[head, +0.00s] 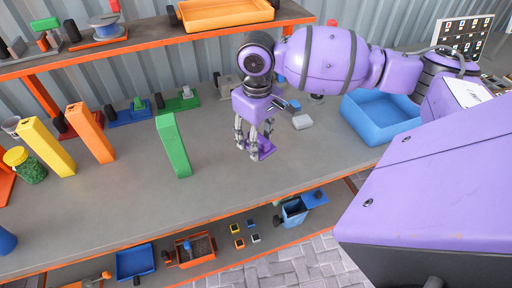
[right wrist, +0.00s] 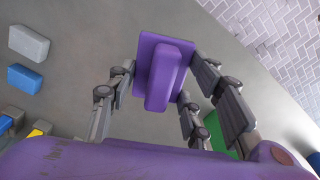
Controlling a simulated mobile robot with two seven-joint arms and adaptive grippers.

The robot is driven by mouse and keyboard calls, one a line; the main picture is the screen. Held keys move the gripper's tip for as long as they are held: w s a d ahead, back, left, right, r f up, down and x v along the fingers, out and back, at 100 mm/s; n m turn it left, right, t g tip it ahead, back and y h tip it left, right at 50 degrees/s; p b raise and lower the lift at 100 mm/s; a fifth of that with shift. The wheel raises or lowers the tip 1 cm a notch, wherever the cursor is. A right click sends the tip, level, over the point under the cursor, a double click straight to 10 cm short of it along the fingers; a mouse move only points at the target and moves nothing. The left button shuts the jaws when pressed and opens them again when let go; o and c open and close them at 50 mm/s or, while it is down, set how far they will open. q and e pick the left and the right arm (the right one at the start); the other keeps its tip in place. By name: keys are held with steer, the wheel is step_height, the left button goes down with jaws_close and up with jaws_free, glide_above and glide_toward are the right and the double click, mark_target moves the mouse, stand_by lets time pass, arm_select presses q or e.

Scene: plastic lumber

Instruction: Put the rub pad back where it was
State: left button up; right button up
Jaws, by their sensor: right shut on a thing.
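The rub pad is a purple block with a raised ridge-like handle, seen in the right wrist view (right wrist: 172,58) and small in the head view (head: 265,149). My right gripper (head: 256,146) points down over the workbench (head: 225,205), its grey fingers on both sides of the pad. It is shut on the pad by its handle. Whether the pad touches the bench I cannot tell. In the right wrist view the fingers (right wrist: 160,95) flank the handle. My left gripper is not in view.
A green plank (head: 173,146) stands left of the gripper; orange (head: 92,133) and yellow (head: 46,147) planks stand farther left. A light grey block (head: 302,122) and a blue bin (head: 380,120) lie to the right. A shelf (head: 150,38) runs behind. The front middle of the bench is clear.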

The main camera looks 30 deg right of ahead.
steer(key=w+d+f, duration=0.1)
steer(key=f, duration=0.1)
steer(key=w+f, duration=0.1)
steer(key=f, duration=0.1)
steer(key=w+d+f, duration=0.1)
steer(key=w, duration=0.1)
steer(key=shift+d+f+b, duration=0.35)
steer(key=shift+f, duration=0.05)
steer(key=shift+w+d+f, duration=0.1)
steer(key=shift+f, duration=1.5)
steer(key=shift+f, duration=0.1)
steer(key=o, duration=1.2)
steer(key=shift+f, duration=0.1)
step_height(320, 180, up, 12)
steer(key=shift+r+p, duration=0.2)
steer(key=shift+p, duration=0.1)
